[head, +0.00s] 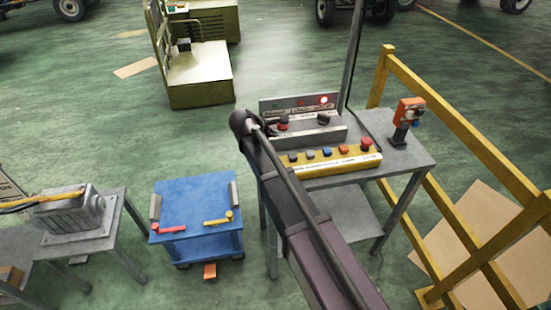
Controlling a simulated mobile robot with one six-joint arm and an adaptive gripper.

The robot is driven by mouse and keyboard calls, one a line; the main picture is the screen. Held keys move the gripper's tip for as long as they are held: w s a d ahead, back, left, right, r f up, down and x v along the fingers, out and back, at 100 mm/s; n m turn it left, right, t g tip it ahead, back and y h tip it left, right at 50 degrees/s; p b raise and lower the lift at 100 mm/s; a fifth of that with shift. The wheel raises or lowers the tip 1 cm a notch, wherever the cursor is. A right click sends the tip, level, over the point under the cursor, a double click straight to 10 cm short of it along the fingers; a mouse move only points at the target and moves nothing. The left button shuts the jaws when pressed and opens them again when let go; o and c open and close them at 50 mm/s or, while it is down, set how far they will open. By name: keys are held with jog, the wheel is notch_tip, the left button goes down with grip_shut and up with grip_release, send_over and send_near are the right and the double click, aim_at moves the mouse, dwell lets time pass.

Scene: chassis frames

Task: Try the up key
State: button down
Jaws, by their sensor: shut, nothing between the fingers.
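A yellow control box (312,169) lies along the front of the grey table on the right. It carries a row of several black, orange and blue buttons (327,152) and a red mushroom button (366,142). The lettering is too small to read, so I cannot tell which one is the up key. Behind it stands a grey box (310,137) with dark knobs and a back panel where a red lamp (323,100) glows. My arm crosses from the lower right up to the table's left side and covers part of the yellow box's left end. My gripper does not show.
An orange tool (405,118) stands on the right of the grey table (412,153). A yellow railing (465,140) runs along the right. A blue cart (195,196) stands left of my arm, a bench with a grey machine (72,213) farther left.

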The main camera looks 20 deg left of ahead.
jog(key=shift+f, duration=0.25)
notch_tip(320, 180, down, 8)
jog(key=b, duration=0.8)
jog(key=shift+f+b, duration=0.2)
jog(key=shift+b, duration=0.2)
jog(key=shift+f, duration=0.1)
dwell(1.2)
jog(key=shift+s+f+b, duration=0.1)
jog(key=shift+f+b, duration=0.2)
jog(key=shift+b, duration=0.1)
jog(key=shift+f+b, duration=0.65)
dwell(1.2)
jog(key=shift+r, duration=0.15)
dwell(0.3)
jog(key=shift+r+p, duration=0.95)
jog(key=shift+p, duration=0.15)
jog(key=shift+r, duration=0.1)
jog(key=shift+r+p, duration=2.4)
jog(key=shift+p, duration=0.1)
